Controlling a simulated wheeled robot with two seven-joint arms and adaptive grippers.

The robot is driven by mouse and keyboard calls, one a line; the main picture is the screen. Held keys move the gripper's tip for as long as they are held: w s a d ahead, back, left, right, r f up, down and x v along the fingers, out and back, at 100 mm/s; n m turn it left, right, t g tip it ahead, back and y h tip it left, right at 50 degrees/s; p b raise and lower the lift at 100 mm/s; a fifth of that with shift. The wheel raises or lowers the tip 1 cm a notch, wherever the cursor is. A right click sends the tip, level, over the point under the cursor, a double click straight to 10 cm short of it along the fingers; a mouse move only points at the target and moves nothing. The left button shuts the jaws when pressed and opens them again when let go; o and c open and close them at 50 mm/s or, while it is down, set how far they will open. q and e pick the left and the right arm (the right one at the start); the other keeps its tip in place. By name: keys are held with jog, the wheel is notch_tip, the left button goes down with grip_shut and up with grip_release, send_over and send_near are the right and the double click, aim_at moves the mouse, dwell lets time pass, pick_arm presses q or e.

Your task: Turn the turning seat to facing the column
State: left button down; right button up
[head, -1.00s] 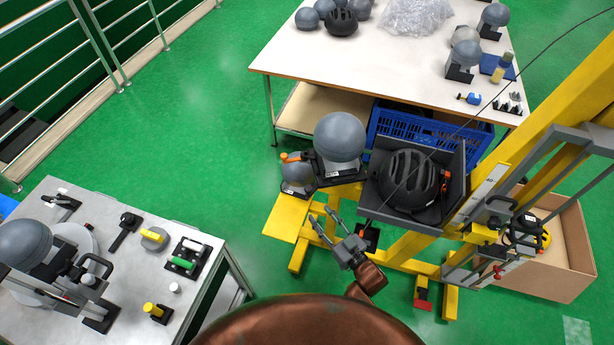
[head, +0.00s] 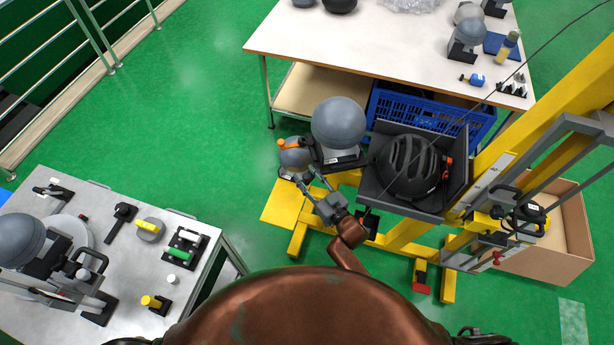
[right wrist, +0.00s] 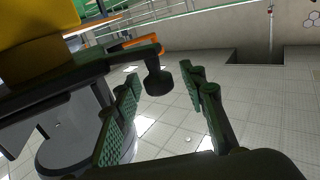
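On the yellow base of the drop tower, a black mount (head: 343,160) carries a large grey headform (head: 338,122). Beside it on the left is a smaller grey ball (head: 295,156) with an orange bar (head: 288,145). I take this assembly as the turning seat, but cannot tell its facing surely. The yellow column (head: 545,110) rises at the right. My right gripper (head: 315,184) is open, its fingertips close in front of the smaller ball. In the right wrist view, a black knob (right wrist: 158,82) on an arm with an orange bar (right wrist: 138,41) shows between the spread fingers; contact is unclear.
A black helmet (head: 408,165) sits on the grey carriage (head: 455,185) right of my gripper. A white-topped table (head: 345,50) stands behind, with a blue crate (head: 390,105) below. A grey table (head: 125,265) is at left, a cardboard box (head: 565,235) at right. Green floor between is clear.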

grip_shut()
dwell(0.5)
